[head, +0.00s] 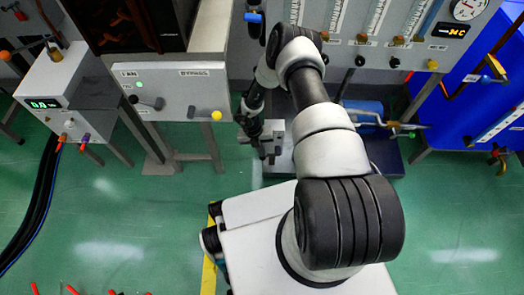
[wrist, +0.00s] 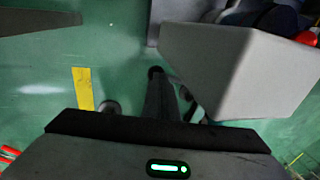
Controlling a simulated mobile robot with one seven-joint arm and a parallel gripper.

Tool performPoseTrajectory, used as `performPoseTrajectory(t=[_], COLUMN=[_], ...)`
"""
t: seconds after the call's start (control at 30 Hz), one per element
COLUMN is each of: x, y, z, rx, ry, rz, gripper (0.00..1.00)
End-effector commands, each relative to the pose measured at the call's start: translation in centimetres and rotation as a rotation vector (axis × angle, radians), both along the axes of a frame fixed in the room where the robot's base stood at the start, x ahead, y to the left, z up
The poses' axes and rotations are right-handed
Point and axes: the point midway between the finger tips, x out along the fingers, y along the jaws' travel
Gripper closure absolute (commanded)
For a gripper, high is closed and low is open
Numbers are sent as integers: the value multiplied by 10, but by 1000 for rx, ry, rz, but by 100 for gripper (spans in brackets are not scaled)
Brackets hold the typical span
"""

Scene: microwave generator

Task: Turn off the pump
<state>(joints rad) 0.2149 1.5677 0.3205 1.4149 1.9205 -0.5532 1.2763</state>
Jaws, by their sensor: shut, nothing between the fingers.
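A blue cylindrical unit (head: 363,112), which looks like the pump, sits low behind my arm in the head view, right of my gripper. My arm hides part of it. I cannot make out a switch marked for the pump. My gripper (head: 268,153) points down beside a pale block near the floor, shut and empty. It appears apart from the pump-like unit. In the wrist view I cannot clearly make out the fingertips.
A white panel (head: 180,92) marked "BYPASS" has a lit green lamp, a dark lever and a yellow knob. A display box (head: 45,85) stands left. Gauge panels and a blue cabinet (head: 460,95) stand right.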

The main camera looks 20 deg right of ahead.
Motion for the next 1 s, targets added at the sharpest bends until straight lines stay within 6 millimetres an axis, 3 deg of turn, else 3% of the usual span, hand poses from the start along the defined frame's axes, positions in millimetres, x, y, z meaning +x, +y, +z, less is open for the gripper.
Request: performPoseTrajectory(t=[0.17,0.53,0.7,1.0], x=[2,1,0,0], y=[-1,0,0,0], z=[20,88,99,100], rx=[-1,0,0,0], ry=[-3,-1,0,0], rz=[0,-1,-1,-1], gripper=[100,100,100,100])
